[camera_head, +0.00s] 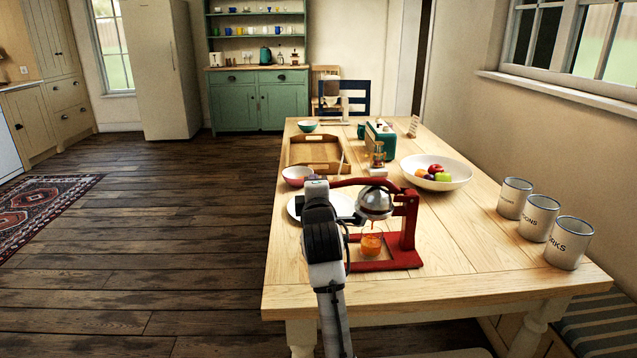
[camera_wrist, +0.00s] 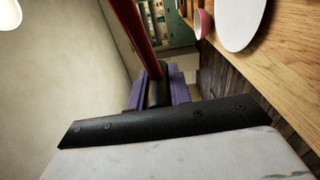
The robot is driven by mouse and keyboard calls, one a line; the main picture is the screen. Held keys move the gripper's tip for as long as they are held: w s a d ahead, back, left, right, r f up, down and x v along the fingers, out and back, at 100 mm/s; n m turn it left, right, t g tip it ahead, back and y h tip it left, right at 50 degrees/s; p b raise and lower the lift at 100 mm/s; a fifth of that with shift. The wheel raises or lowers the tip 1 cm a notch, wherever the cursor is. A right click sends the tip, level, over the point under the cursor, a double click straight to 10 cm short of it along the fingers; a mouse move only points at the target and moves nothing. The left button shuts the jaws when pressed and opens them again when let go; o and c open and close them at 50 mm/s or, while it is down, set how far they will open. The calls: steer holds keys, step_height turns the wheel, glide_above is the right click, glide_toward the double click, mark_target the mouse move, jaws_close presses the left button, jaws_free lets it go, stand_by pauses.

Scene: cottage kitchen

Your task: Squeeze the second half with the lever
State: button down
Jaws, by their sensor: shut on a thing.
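The red citrus press (camera_head: 407,228) stands on the near part of the wooden table. Its silver domed head (camera_head: 375,198) sits over a glass (camera_head: 371,243) with orange juice in it. The red lever (camera_head: 352,182) reaches left from the top of the press, roughly level. In the wrist view the lever (camera_wrist: 131,28) runs down between the purple fingers of my gripper (camera_wrist: 157,92). My gripper is shut on the lever, left of the press. The fruit half is not visible. My arm hides part of the press's left side.
A white plate (camera_head: 341,208) lies behind my arm, with a pink bowl (camera_head: 297,174) beyond it. A wooden tray (camera_head: 312,166) and a fruit bowl (camera_head: 461,181) stand farther back. Several labelled canisters (camera_head: 540,218) stand on the right. The table's front right is clear.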

steer(key=shift+f, duration=0.6)
steer(key=c, duration=1.3)
jaws_free()
steer(key=s+b, duration=0.1)
steer(key=s, duration=1.3)
steer(key=shift+d+b, duration=0.35)
steer(key=shift+d, duration=0.05)
